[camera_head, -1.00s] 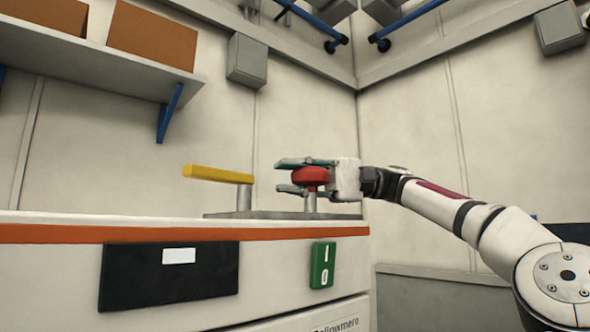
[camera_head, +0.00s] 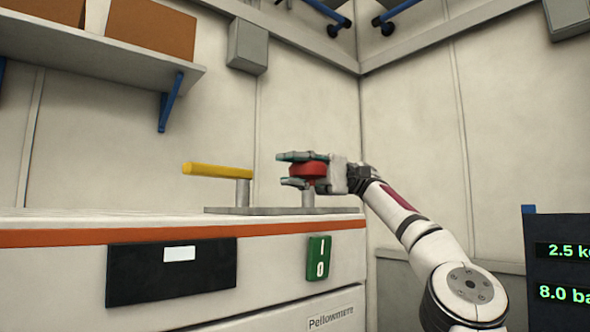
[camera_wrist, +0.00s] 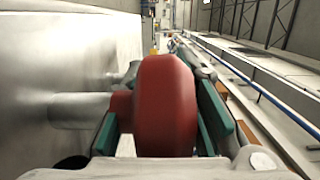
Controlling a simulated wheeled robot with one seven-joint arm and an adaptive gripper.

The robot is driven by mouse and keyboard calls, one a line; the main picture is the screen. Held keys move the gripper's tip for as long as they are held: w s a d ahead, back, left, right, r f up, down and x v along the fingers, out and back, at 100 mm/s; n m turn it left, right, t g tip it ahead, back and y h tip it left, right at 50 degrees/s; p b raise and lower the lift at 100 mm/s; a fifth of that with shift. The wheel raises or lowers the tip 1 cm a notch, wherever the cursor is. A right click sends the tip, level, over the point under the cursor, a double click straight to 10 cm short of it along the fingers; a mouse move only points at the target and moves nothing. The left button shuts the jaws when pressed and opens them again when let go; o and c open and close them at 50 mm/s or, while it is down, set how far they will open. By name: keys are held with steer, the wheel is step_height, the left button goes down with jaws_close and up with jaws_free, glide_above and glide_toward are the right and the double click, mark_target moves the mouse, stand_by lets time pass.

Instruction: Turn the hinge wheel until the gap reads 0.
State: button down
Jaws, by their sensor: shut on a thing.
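A red knob-like wheel (camera_head: 309,170) stands on a short metal post on a grey plate (camera_head: 280,211) on top of the white cabinet. My gripper (camera_head: 287,169) reaches in from the right, with one teal-padded finger above the wheel and one below it. It is shut on the wheel. In the wrist view the red wheel (camera_wrist: 165,105) fills the space between the two fingers. A dark display (camera_head: 560,270) at the right edge shows "2.5 k" and "8.0 ba", both cut off. No gap reading is visible.
A yellow lever (camera_head: 217,170) on a post stands left of the wheel. The cabinet front (camera_head: 70,275) has a black panel (camera_head: 172,271) and a green 1/0 switch (camera_head: 319,258). A shelf with brown boxes (camera_head: 150,28) hangs above left.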

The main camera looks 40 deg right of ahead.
mark_target(291, 173)
steer(key=shift+f, duration=0.15)
steer(key=c, duration=1.3)
jaws_free()
steer(key=shift+w+d+m+t+h+b, duration=0.15)
steer(key=shift+w+m+t+b, duration=0.25)
steer(key=shift+m+t, duration=0.85)
steer(key=shift+w+a+m+t+h+b, duration=0.15)
steer(key=shift+m+t+b, duration=0.5)
steer(key=shift+t, duration=1.1)
steer(key=shift+w+d+m+t+h+b, duration=0.1)
steer(key=shift+w+m+t+b, duration=0.3)
steer(key=shift+m+t, duration=0.85)
steer(key=shift+w+d+m+t+h+b, duration=0.2)
steer(key=shift+m+t+h+b, duration=0.4)
steer(key=shift+t, duration=0.55)
steer(key=shift+w+d+m+t+h+b, duration=0.1)
steer(key=shift+w+m+t+h+b, duration=0.15)
steer(key=shift+m+t+h, duration=0.75)
steer(key=shift+w+d+m+t+h+b, duration=0.15)
steer(key=shift+m+t+h+b, duration=0.35)
steer(key=shift+t, duration=0.8)
steer(key=shift+w+d+m+t+h+b, duration=0.15)
steer(key=shift+m+t+h+b, duration=0.25)
steer(key=shift+m+t+h, duration=0.35)
steer(key=shift+w+d+m+t+h+b, duration=0.15)
steer(key=shift+m+t+h+b, duration=0.35)
steer(key=shift+m+h, duration=0.3)
